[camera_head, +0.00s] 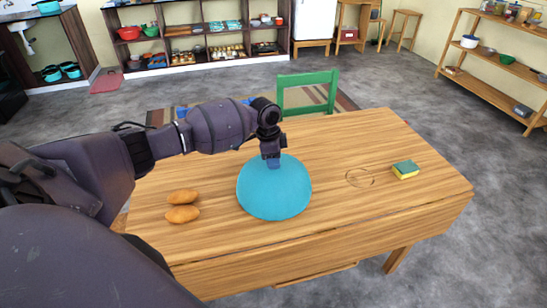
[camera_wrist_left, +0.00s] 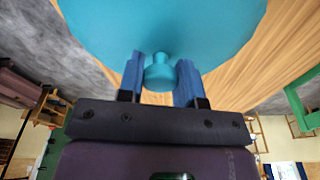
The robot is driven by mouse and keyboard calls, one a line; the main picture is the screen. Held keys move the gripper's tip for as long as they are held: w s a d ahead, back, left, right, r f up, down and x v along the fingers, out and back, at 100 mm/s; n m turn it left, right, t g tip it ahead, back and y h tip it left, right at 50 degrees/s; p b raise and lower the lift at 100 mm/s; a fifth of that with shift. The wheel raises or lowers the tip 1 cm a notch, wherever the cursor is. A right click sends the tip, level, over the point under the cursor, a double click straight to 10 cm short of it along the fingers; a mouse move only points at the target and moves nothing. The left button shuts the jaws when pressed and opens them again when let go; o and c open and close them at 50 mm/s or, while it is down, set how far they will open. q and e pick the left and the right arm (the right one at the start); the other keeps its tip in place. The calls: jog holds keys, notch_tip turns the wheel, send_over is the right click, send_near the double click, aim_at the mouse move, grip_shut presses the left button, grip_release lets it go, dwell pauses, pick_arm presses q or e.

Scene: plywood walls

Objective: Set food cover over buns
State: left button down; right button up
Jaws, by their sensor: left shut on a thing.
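The food cover (camera_head: 272,195) is a turquoise dome near the middle of the wooden table. My left gripper (camera_head: 272,161) is at the top of the dome. In the left wrist view my left gripper (camera_wrist_left: 161,80) has its blue fingers on either side of the knob of the cover (camera_wrist_left: 160,72), shut on it. Two buns, an upper one (camera_head: 183,197) and a lower one (camera_head: 183,214), lie on the table to the left of the cover, outside it. I cannot tell whether the rim of the cover touches the table. My right gripper is not in view.
The wooden table (camera_head: 330,215) has a yellow and green sponge (camera_head: 405,170) and a faint round outline (camera_head: 360,178) on its right side. A green chair (camera_head: 307,92) stands at the far edge. The table's front right is clear.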

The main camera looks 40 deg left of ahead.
pick_arm(q)
jog(key=shift+f, duration=0.15)
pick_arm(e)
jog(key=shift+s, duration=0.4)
pick_arm(q)
jog(key=c, duration=0.8)
grip_release()
jog(key=shift+o, duration=0.4)
jog(key=shift+f, duration=0.1)
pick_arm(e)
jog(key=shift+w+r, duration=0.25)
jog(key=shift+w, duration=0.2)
